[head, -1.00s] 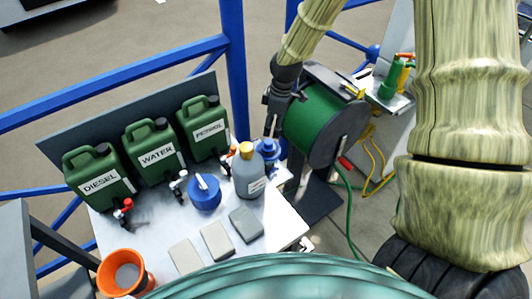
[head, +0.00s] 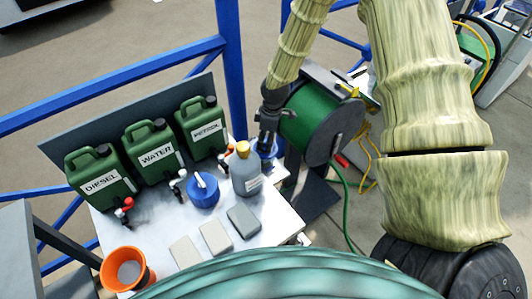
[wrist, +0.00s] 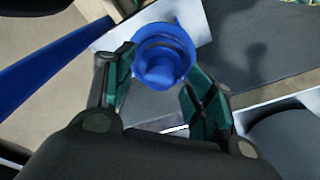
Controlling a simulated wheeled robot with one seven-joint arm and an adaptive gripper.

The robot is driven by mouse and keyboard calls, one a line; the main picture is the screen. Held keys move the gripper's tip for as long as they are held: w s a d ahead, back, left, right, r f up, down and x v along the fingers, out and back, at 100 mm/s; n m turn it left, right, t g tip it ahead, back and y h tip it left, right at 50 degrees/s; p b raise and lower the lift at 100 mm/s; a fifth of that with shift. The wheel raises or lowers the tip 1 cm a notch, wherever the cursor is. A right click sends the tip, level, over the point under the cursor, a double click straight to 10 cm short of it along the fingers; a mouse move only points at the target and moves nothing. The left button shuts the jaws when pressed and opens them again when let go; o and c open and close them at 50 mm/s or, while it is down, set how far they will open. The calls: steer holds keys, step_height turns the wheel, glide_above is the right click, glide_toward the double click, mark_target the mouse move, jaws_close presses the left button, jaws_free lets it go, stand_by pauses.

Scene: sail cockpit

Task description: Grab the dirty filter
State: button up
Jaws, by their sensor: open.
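My gripper (head: 265,137) is open and points down over a blue knobbed object (head: 270,154) at the table's right end. In the wrist view, that blue object (wrist: 165,62) shows a round rim and central knob between the two green-padded fingers (wrist: 158,82); I cannot tell if they touch it. In the head view the gripper partly hides it. No label marks a dirty filter, so I cannot tell whether this is it. Three flat rectangular pads lie at the table's front: a light one (head: 186,252), a middle one (head: 215,237) and a darker one (head: 243,221).
A grey bottle with a yellow cap (head: 245,172) stands just left of my gripper. A blue pot (head: 203,192), an orange container (head: 125,270) and green diesel, water and petrol cans (head: 155,148) share the table (head: 150,225). A green hose reel (head: 318,120) is close on the right.

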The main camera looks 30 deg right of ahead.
steer(key=shift+w+a+f, duration=0.1)
steer(key=shift+f, duration=0.2)
jaws_close()
steer(key=shift+r, duration=0.2)
